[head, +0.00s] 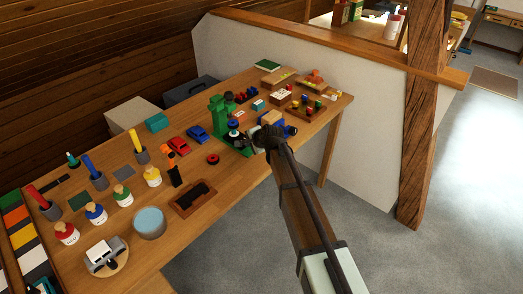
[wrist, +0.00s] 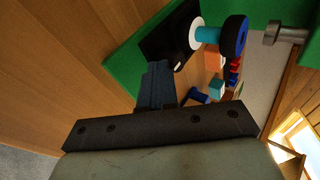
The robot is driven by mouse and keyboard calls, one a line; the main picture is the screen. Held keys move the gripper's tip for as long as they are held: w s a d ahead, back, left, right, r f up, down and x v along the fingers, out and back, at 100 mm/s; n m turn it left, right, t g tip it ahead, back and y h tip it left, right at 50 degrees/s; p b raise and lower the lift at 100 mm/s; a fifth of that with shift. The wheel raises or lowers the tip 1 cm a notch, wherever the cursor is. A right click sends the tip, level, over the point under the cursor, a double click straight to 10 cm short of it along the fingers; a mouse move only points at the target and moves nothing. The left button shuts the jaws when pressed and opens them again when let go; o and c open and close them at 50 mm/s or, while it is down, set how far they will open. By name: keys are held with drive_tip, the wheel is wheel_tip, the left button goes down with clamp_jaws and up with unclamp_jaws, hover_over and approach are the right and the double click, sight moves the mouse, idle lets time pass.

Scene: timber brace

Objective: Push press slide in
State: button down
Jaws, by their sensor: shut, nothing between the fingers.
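A black block (wrist: 162,42), which looks like the press slide, sits on that base. A white, teal and black round piece (wrist: 207,35) is on or just above the block; I cannot tell which. My gripper (head: 265,137) is at the right side of the press in the head view. In the wrist view its fingers (wrist: 158,70) are shut and empty, pointing at the black block. Contact with it is unclear.
A blue object (head: 290,129) stands just beyond my gripper. A dark tray (head: 193,198) and a blue round tub (head: 149,222) are nearer. The tabletop between tray and press is mostly clear.

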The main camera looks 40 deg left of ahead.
drive_tip(key=shift+a, duration=1.2)
drive_tip(key=shift+a+r, duration=0.1)
drive_tip(key=d, duration=0.2)
drive_tip(key=s+d, duration=0.1)
drive_tip(key=d, duration=0.1)
drive_tip(key=shift+s+d, duration=0.1)
drive_tip(key=shift+d, duration=0.05)
drive_tip(key=v, duration=1)
drive_tip(key=shift+d, duration=0.25)
